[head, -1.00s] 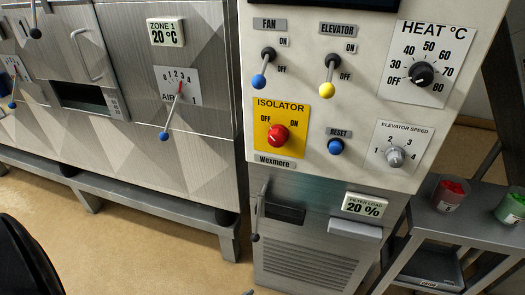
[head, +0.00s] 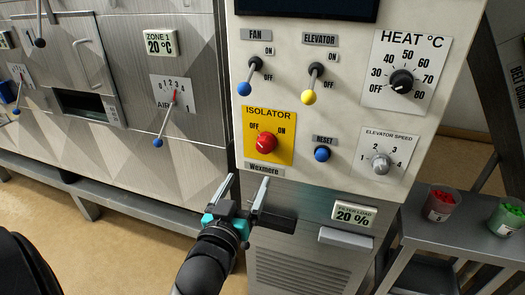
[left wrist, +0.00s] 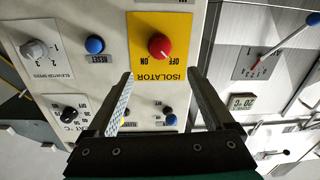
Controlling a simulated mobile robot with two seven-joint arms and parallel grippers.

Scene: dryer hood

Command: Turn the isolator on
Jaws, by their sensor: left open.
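The isolator is a red rotary knob (head: 266,143) on a yellow plate (head: 284,155) marked OFF on the left and ON on the right. It sits at the lower left of the white control panel. Its pointer is too small to read surely. My left gripper (head: 245,188) is open and empty, below and slightly left of the knob, apart from it. In the left wrist view, which is upside down, the red knob (left wrist: 160,46) shows beyond and between the two open fingers (left wrist: 160,88). My right gripper is not in view.
Blue fan lever (head: 245,88), yellow elevator lever (head: 308,96), blue reset button (head: 322,154), heat knob (head: 401,81) and elevator speed knob (head: 381,163) surround the isolator. A filter load display (head: 353,214) is lower right. Red (head: 441,204) and green (head: 507,217) tubs stand at right.

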